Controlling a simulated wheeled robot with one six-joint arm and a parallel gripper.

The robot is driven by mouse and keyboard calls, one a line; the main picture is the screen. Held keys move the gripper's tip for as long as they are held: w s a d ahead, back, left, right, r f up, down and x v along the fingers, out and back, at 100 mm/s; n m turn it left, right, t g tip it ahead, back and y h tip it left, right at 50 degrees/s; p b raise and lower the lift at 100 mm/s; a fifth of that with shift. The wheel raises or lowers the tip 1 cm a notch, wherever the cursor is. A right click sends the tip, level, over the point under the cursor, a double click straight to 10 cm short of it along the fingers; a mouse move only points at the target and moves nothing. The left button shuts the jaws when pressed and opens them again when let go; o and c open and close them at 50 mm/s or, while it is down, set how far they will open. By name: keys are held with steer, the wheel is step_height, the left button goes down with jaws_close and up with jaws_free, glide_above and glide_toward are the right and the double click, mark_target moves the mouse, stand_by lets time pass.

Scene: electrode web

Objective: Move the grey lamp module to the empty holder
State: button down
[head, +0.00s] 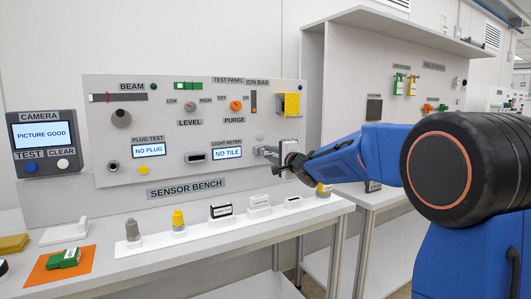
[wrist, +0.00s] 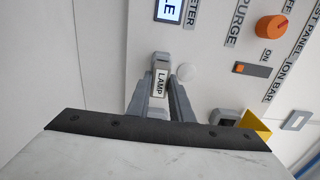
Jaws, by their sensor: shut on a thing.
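The grey lamp module (wrist: 159,82), with a white label reading LAMP, sits between my gripper's two grey fingers in the wrist view. My gripper (head: 264,151) is shut on it, close to the panel face and right of the light meter (head: 228,153). In the head view the module is too small and covered to make out. I cannot tell whether it still touches the panel. A low white block with a dark top (head: 292,202) stands on the front ledge and carries nothing tall. I cannot tell for sure whether it is the empty holder.
On the ledge stand a grey cylinder (head: 132,231), a yellow cylinder (head: 178,219), a black box (head: 221,211), a white box (head: 259,203) and a yellow-topped cylinder (head: 324,189). A yellow part (head: 292,104) juts from the panel above my gripper.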

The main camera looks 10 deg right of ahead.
steer(key=shift+w+a, duration=0.15)
steer(key=shift+w, duration=0.2)
stand_by(0.4)
steer(key=c, duration=1.5)
jaws_free()
steer(key=shift+w, duration=0.1)
steer(key=v, duration=0.9)
